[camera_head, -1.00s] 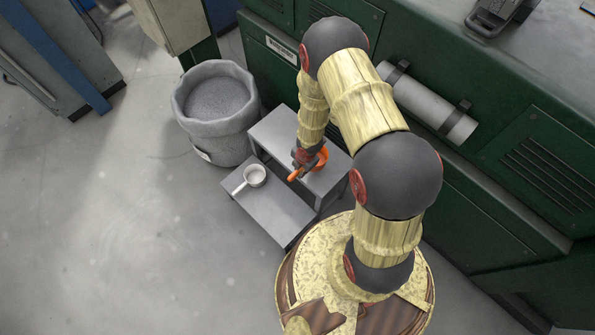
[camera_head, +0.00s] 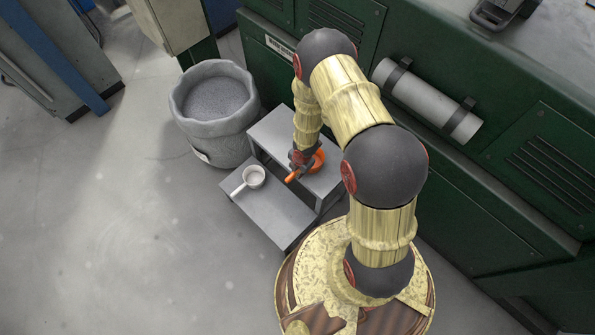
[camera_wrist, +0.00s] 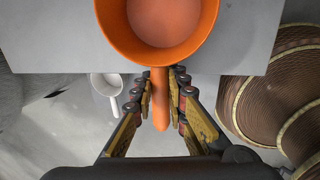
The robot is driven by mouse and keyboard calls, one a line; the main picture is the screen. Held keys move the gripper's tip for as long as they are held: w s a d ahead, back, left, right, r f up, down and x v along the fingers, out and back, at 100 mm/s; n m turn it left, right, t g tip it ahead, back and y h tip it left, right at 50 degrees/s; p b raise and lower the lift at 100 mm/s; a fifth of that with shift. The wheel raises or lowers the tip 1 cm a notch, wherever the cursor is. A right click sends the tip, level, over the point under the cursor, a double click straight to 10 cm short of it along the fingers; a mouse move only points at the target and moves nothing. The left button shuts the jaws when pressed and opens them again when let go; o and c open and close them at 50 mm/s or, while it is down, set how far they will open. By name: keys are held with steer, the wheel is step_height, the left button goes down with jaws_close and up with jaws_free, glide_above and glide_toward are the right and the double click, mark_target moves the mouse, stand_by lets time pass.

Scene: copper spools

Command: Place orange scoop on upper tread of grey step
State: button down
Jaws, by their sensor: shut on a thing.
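The orange scoop (camera_head: 318,162) is at the upper tread of the grey step (camera_head: 268,128). In the wrist view, its bowl (camera_wrist: 160,50) lies over the grey upper tread (camera_wrist: 50,45), and its handle points back toward me past the tread's edge. My gripper (camera_head: 301,160) is shut on the handle, with a finger on each side of it, as the wrist view (camera_wrist: 162,98) shows. I cannot tell whether the scoop's base touches the tread. My gripper and wrist hide part of the scoop in the head view.
A white scoop (camera_head: 254,177) sits on the lower tread (camera_head: 272,212). A grey bin (camera_head: 222,140) stands left of the step. Green cabinets (camera_head: 480,150) with a grey cylinder run behind and to the right. Open floor (camera_head: 120,230) lies at the left.

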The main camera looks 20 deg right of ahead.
steer(key=c, duration=1.8)
jaws_free()
steer(key=shift+f, duration=0.15)
steer(key=shift+o, duration=0.2)
steer(key=w+d+r+m+t+h+p, duration=0.1)
steer(key=r+m+p, duration=0.15)
steer(key=r, duration=1.15)
steer(key=w+d+r+m+h+p, duration=0.15)
steer(key=r+m, duration=0.25)
steer(key=r, duration=1)
steer(key=d+r+m+t+p, duration=0.15)
steer(key=r+m, duration=0.25)
steer(key=r, duration=0.9)
steer(key=s+a+r+m, duration=0.2)
steer(key=s+r+m, duration=0.5)
steer(key=r, duration=0.8)
steer(key=s+a+r+m+y, duration=0.1)
steer(key=s+a+r+m, duration=0.1)
steer(key=s, duration=0.4)
steer(key=s+a+r+m+t+y, duration=0.1)
steer(key=s+a+r+m, duration=0.2)
steer(key=s+r, duration=0.2)
steer(key=s, duration=0.2)
steer(key=shift+s+r, duration=0.3)
